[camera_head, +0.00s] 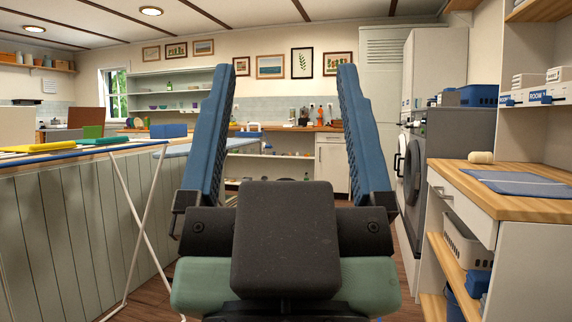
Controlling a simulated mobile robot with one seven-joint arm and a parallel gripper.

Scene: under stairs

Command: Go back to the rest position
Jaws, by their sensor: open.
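My gripper (283,84) shows large in the middle of the head camera view, with its two long blue fingers upright and wide apart. It is open, and nothing is between the fingers except the view of the far wall and counter. The dark gripper body and a pale green part below it hide the floor in front of me.
A wooden counter (527,205) with a blue mat (520,182) and a pale roll (481,157) stands close at right. Front-loading machines (432,150) stand beyond it. A panelled partition (70,225) and a folding rack's white legs (133,215) are at left. Brown floor shows between.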

